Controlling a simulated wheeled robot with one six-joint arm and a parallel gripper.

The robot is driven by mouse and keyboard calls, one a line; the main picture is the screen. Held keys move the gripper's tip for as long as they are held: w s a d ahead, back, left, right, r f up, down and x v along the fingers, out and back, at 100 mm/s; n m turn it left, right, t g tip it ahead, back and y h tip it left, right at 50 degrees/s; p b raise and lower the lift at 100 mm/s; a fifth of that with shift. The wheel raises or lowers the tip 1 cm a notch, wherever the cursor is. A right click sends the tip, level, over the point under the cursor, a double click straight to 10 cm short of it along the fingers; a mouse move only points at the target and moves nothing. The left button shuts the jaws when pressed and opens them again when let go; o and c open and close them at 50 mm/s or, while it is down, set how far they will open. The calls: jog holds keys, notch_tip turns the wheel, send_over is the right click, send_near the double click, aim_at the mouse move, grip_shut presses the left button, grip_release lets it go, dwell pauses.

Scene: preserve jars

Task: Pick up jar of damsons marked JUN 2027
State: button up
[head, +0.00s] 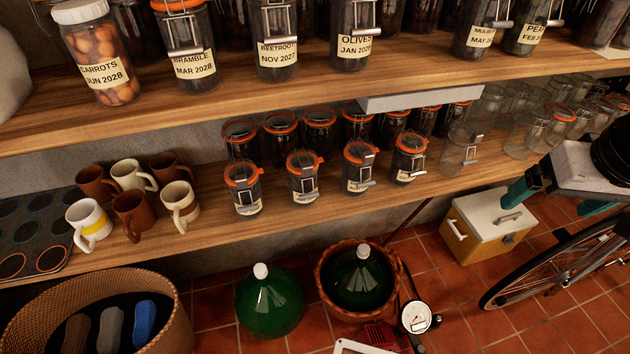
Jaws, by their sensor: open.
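I cannot read a damsons JUN 2027 label on any jar. On the lower shelf stand several small clip-top jars with orange seals and dark contents. The front row has a far left jar (243,188), a second jar (303,177), a third jar (359,166) and a right jar (408,158); their labels are too small to read. A back row of similar jars (281,134) stands behind them, with labels hidden or unclear. The upper shelf holds larger jars: carrots JUN 2028 (98,50), bramble MAR 2028 (187,45), beetroot NOV 2027 (277,40) and olives JAN 2028 (353,35).
Mugs (131,212) stand left of the small jars, and empty glass jars (524,135) to the right. The upper shelf (130,118) overhangs the back row. On the floor are green demijohns (270,305), a wicker basket (165,290), a cool box (487,225) and a bicycle wheel (545,268).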

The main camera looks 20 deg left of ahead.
jog(key=w+a+f+n+t+y, duration=0.1)
jog(key=w+a+f+n+t, duration=0.1)
jog(key=w+a+f, duration=0.45)
jog(key=n+t+y, duration=0.4)
jog(key=n+y, duration=0.2)
jog(key=y, duration=0.2)
send_near(313, 183)
jog(key=x, duration=0.5)
jog(key=shift+f, duration=0.5)
jog(key=shift+a+f, duration=0.1)
jog(key=shift+a, duration=0.2)
jog(key=shift+y, duration=0.3)
jog(key=x, duration=0.7)
jog(key=shift+w, duration=0.4)
jog(key=c, duration=1.9)
